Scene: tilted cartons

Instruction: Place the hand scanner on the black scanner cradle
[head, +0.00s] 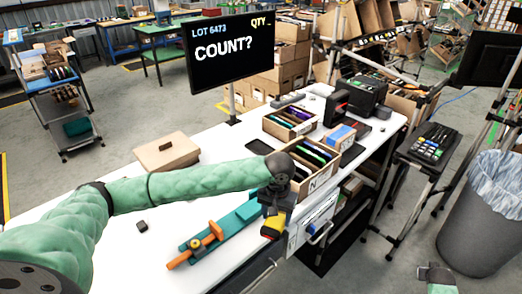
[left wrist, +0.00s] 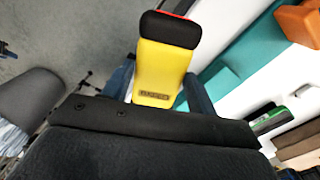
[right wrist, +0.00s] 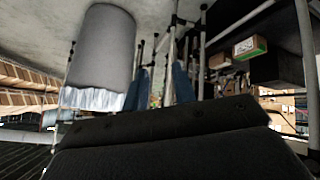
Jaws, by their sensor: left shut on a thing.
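The hand scanner, yellow with a black end (head: 273,228), is in my left gripper (head: 276,205), above the front edge of the white table. In the left wrist view the scanner (left wrist: 163,65) sits between the blue fingers, its black and red end pointing away. A black upright stand with a red part (head: 335,107) is at the back right of the table; I cannot tell for sure whether it is the black scanner cradle. My right gripper is empty, its two blue fingers apart in the right wrist view (right wrist: 161,88).
A teal strip (head: 222,226) and an orange tool (head: 197,246) lie at the table's front. A closed carton (head: 166,151) and a small black block (head: 142,226) are left. A grey bin (head: 480,225) stands right.

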